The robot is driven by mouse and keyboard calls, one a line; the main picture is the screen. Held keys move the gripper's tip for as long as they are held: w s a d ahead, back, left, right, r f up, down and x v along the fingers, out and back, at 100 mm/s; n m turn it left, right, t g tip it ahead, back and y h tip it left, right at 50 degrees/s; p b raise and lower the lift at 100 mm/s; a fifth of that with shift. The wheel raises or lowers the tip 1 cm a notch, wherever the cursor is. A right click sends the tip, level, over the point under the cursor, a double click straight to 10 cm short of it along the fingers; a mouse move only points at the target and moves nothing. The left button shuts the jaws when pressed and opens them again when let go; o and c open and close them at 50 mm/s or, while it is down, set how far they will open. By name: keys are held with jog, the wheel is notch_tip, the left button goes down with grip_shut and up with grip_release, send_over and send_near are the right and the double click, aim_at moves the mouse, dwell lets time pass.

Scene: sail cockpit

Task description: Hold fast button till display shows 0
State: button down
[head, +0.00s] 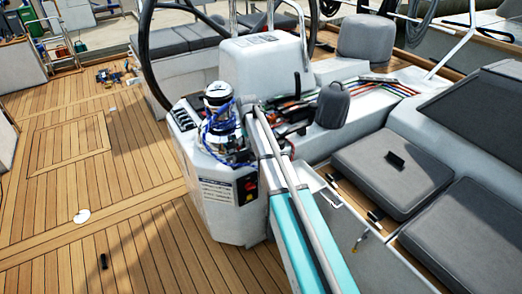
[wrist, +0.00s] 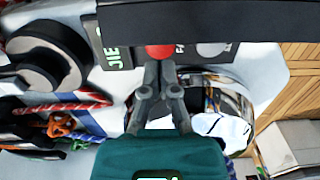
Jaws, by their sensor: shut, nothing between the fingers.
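In the wrist view my gripper (wrist: 159,66) is shut and empty, its fingertips together at the lower edge of a round red button (wrist: 159,51). The tips overlap the button in the picture; I cannot tell whether they press it. The button sits on a dark panel (wrist: 128,58) between large "JIE" lettering and a partly covered label starting "FA". A grey round button (wrist: 212,49) lies to its right. A dark bar across the top hides the rest of the panel. No display reading can be made out.
In the head view a winch (head: 218,95) with blue rope stands on the white pedestal, beside my arm. Coloured ropes (head: 385,85) run to the right of it. Grey cushions (head: 392,175) lie at the right. The teak deck (head: 130,200) at the left is mostly clear.

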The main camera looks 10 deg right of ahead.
notch_tip(320, 180, up, 6)
jog(key=p, duration=0.5)
jog(key=shift+f, duration=0.15)
jog(key=s+r+m+p, duration=0.1)
jog(key=s+r+p, duration=0.2)
jog(key=s, duration=1.1)
jog(key=s+r+m+p, duration=0.2)
jog(key=s+r+p, duration=0.1)
jog(key=s, duration=1.2)
jog(key=shift+d+r+m+p, duration=0.2)
jog(key=shift+r+m+p, duration=0.1)
jog(key=shift+p, duration=0.1)
jog(key=w+f+n+b, duration=0.1)
jog(key=w+f+b, duration=0.2)
jog(key=w, duration=1.1)
jog(key=w+f+n+b, duration=0.2)
jog(key=w+f+b, duration=0.1)
jog(key=w, duration=1.2)
jog(key=shift+a+n, duration=0.2)
jog(key=shift+n, duration=0.1)
jog(key=shift+f, duration=0.2)
